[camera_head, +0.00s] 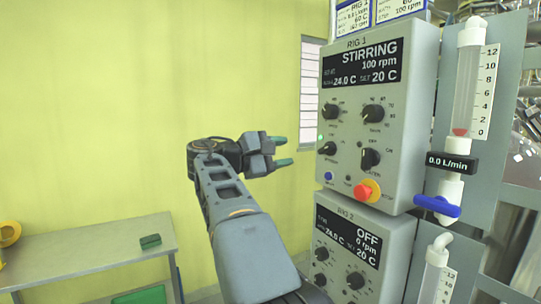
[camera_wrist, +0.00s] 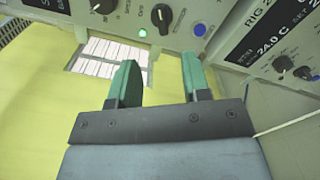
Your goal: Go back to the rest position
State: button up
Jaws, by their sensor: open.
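My gripper (camera_head: 284,152) is at the middle of the head view, in front of the yellow wall and left of the RIG 1 control panel (camera_head: 408,133). Its two green fingers are apart with nothing between them. In the wrist view the open gripper (camera_wrist: 158,82) points toward the lower edge of a panel with knobs, a lit green lamp (camera_wrist: 143,33) and a blue button (camera_wrist: 199,29). The fingertips look apart from the panel, though the exact gap is hard to tell.
The RIG 2 panel (camera_head: 338,282) is below RIG 1 and reads OFF. A flow meter (camera_head: 468,85) with a blue valve handle (camera_head: 437,206) is at the right. A grey table (camera_head: 90,250) with a green object (camera_head: 150,241) stands lower left. The space before the yellow wall (camera_head: 130,100) is clear.

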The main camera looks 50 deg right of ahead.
dwell(0.3)
jog(key=w+a+f+t+y, duration=0.2)
jog(key=f+y, duration=0.1)
jog(key=f, duration=0.4)
jog(key=w+a+f+t+y+p, duration=0.1)
jog(key=w+a+f+t+y, duration=0.15)
jog(key=f, duration=0.45)
jog(key=w+a+f+t+y, duration=0.1)
jog(key=a+f+t+y, duration=0.15)
jog(key=f, duration=0.45)
jog(key=s+a+f+y+p, duration=0.1)
jog(key=s+a+f+y, duration=0.2)
jog(key=a, duration=0.4)
jog(key=s+a+f+m+t+y+p, duration=0.1)
jog(key=s+a+f+y+p, duration=0.1)
jog(key=a+f, duration=0.3)
jog(key=s+a+f+m+t+y+p, duration=0.1)
jog(key=s+a+f+y, duration=0.3)
jog(key=a, duration=0.6)
jog(key=shift+a, duration=0.4)
jog(key=shift+s, duration=0.1)
